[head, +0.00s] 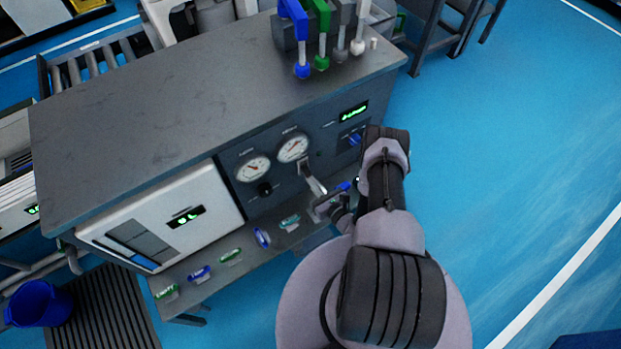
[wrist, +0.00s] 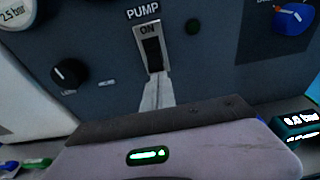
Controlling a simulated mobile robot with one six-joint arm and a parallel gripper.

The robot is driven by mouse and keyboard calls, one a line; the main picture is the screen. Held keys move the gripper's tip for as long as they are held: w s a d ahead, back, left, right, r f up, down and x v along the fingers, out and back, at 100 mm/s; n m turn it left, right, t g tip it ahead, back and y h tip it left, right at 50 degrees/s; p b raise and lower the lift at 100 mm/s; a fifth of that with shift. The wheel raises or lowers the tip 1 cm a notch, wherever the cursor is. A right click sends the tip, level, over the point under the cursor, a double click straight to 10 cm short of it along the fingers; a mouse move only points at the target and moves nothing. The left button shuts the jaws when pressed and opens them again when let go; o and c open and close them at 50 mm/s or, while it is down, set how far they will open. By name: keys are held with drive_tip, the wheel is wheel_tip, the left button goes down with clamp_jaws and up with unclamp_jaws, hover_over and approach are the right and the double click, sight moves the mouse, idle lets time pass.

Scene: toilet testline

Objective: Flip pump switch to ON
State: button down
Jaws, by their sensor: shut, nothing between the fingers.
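The pump switch (wrist: 152,48) is on the dark front panel, under the word PUMP. It has a light plate marked ON at its top and a dark middle. My gripper (wrist: 157,78) is shut and empty, with its fingertips at the lower end of the switch. The fingers hide that lower part, and I cannot tell whether they touch it or which way the switch is set. In the head view my gripper (head: 311,178) reaches up to the panel from the lower right, just below the two gauges.
A black knob (wrist: 69,74) is left of the switch and a blue knob (wrist: 294,18) is at the upper right. A dark round lamp (wrist: 193,27) sits beside the switch. Several coloured tags, including a green one (head: 231,257), lie along the ledge below the panel.

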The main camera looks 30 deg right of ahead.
sight(307, 171)
drive_tip(key=shift+s+r+g+p, duration=0.15)
drive_tip(key=shift+r+g+p, duration=0.7)
drive_tip(key=shift+r+p, duration=0.45)
drive_tip(key=shift+s+r+g+p, duration=0.15)
drive_tip(key=shift+r+g+p, duration=0.75)
drive_tip(key=shift+p, duration=0.55)
drive_tip(key=shift+r, duration=0.15)
